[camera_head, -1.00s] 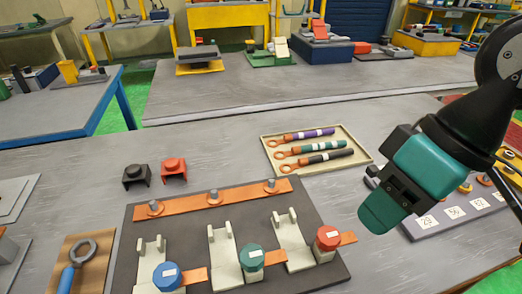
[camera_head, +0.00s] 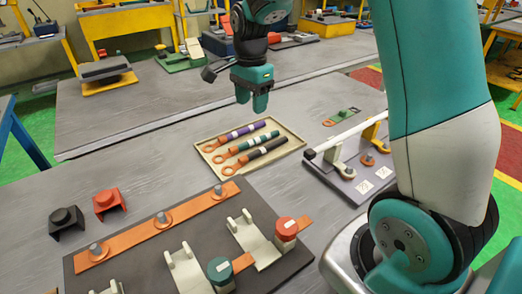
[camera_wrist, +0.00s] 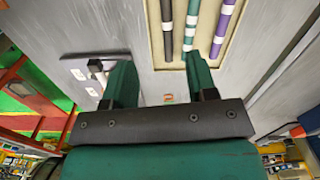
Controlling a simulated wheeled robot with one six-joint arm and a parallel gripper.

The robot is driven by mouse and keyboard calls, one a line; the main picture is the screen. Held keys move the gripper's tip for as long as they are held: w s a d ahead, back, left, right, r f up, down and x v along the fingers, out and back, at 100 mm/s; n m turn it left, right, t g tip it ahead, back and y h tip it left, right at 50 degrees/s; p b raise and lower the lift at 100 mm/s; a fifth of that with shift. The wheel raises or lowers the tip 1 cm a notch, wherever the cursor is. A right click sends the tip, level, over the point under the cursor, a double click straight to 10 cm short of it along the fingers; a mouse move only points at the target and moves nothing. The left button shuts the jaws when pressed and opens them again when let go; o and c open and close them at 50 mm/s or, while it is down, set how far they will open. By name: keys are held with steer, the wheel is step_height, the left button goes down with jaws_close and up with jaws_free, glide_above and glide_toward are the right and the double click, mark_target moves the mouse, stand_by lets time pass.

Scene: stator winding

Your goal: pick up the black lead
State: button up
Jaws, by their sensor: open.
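The black lead (camera_head: 268,148) lies in a shallow cream tray (camera_head: 294,148), nearest the front of three leads, its copper ring toward the left. The green lead (camera_head: 245,145) and the purple lead (camera_head: 241,132) lie behind it. My gripper (camera_head: 252,103) hangs above and behind the tray, open and empty, fingers pointing down. In the wrist view, the black lead (camera_wrist: 167,25) appears ahead, between the lines of my two fingers (camera_wrist: 160,65). The green lead (camera_wrist: 192,28) is close to the right finger's line. No finger appears to touch a lead.
A dark fixture board (camera_head: 140,265) with an orange bar and pale brackets stands in front of the tray. A grey block with posts and a white rod (camera_head: 340,133) is right of it. Black (camera_head: 66,222) and red (camera_head: 107,203) clips sit left.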

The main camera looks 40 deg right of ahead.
steer(key=m+p, duration=0.1)
glide_above(255, 154)
step_height(255, 154, down, 12)
steer(key=shift+w+a+f+p, duration=0.15)
steer(key=shift+f+p, duration=0.15)
steer(key=shift+f, duration=0.7)
steer(key=shift+w+a+f+p, duration=0.15)
steer(key=shift+f+p, duration=0.2)
steer(key=shift+f, duration=0.6)
steer(key=shift+a+f+p, duration=0.15)
steer(key=shift+f+p, duration=0.15)
steer(key=shift+f, duration=0.7)
jaws_close()
steer(key=shift+r, duration=0.15)
step_height(255, 154, up, 20)
steer(key=b, duration=0.2)
